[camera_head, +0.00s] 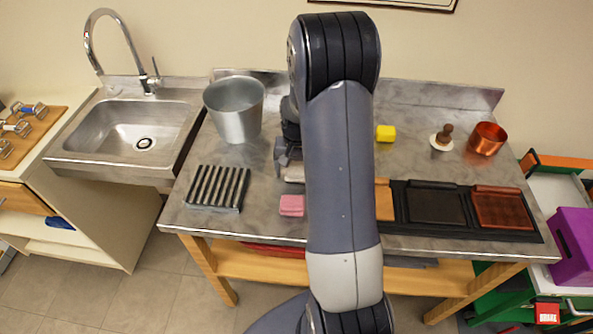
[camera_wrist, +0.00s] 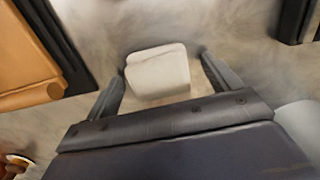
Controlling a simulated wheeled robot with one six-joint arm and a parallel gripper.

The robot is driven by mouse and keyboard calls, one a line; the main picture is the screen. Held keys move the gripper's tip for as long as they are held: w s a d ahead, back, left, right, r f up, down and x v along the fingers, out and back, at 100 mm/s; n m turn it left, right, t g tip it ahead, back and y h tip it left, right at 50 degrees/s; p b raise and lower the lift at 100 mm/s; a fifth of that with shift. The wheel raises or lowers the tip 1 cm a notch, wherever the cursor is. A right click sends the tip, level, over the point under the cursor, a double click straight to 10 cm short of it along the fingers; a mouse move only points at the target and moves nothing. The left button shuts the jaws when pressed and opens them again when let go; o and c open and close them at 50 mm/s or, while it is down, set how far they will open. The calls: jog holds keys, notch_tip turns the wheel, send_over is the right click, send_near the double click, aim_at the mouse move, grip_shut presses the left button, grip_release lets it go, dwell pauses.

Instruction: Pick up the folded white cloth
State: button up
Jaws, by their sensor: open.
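The folded white cloth (camera_wrist: 158,74) lies on the metal worktop in the wrist view, a pale block with rounded edges. My gripper (camera_wrist: 164,68) is open, with one finger on each side of the cloth. A narrow gap shows beside it, and I cannot tell whether the fingers touch it. In the head view my gripper (camera_head: 283,160) is low over the worktop, mostly hidden behind my arm. Only a pale sliver of the cloth (camera_head: 294,174) shows beside my arm there.
On the worktop (camera_head: 270,222) are a pink folded piece (camera_head: 291,206), a ribbed dark rack (camera_head: 217,188), a metal bucket (camera_head: 235,110), a yellow block (camera_head: 385,133), a copper pot (camera_head: 487,138) and a black tray (camera_head: 455,231) of leather-like panels. A sink (camera_head: 130,128) stands left.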

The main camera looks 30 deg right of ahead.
aim_at(297, 167)
jog(key=c, duration=1.1)
jog(key=shift+o, duration=0.2)
notch_tip(297, 167, up, 10)
jog(key=shift+f+b, duration=0.1)
jog(key=shift+b, duration=0.45)
jog(key=o, duration=0.4)
jog(key=c, duration=0.3)
